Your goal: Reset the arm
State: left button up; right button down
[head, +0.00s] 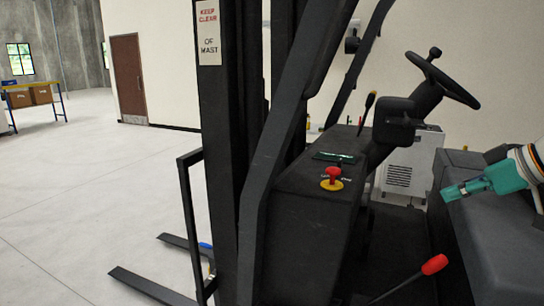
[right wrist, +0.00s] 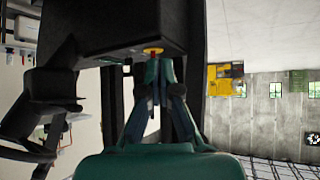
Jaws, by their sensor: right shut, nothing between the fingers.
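My right gripper (head: 447,193) is teal and comes in from the right edge of the head view, above the dark seat area of a forklift. It is shut and empty, pointing left towards the forklift's console. In the right wrist view its fingers (right wrist: 155,88) meet near the picture's middle. A red button on a yellow base (head: 332,179) sits on the console, clear of the gripper in the head view. It also shows in the right wrist view (right wrist: 154,52), just beyond the fingertips. My left gripper is not in view.
The forklift's black mast (head: 225,150) and steering wheel (head: 443,80) stand around the console. A red-knobbed lever (head: 434,264) rises at the front. A grey louvred box (head: 408,165) stands behind. The floor (head: 90,190) at left is clear, with a table of boxes (head: 32,95) beyond.

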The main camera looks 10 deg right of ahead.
jog(key=w+a+f+g+y, duration=0.1)
jog(key=w+a+f+g, duration=0.15)
jog(key=a+f, duration=0.65)
jog(key=w+a+f+g+y, duration=0.1)
jog(key=a+f+g, duration=0.25)
jog(key=f, duration=1.05)
jog(key=w+a+f+g+y, duration=0.1)
jog(key=w+a+f+g, duration=0.1)
jog(key=a+f, duration=0.75)
jog(key=s+a+f+g, duration=0.1)
jog(key=s+a+f, duration=0.15)
jog(key=f, duration=0.35)
jog(key=s+a+f+m+g+h, duration=0.1)
jog(key=s+f, duration=0.2)
jog(key=f, duration=0.2)
jog(key=s+a+f+g, duration=0.1)
jog(key=s+a+f, duration=0.15)
jog(key=f, duration=0.35)
jog(key=s+a+f+m+t+h, duration=0.1)
jog(key=s+a+f+m, duration=0.1)
jog(key=s+f, duration=0.3)
jog(key=s+a+f+m+t+h, duration=0.1)
jog(key=s+a+f+m, duration=0.2)
jog(key=s, duration=0.7)
notch_tip(320, 180, down, 2)
jog(key=shift+s+f+m+t, duration=0.25)
jog(key=shift+m+t, duration=0.15)
jog(key=shift+m, duration=0.2)
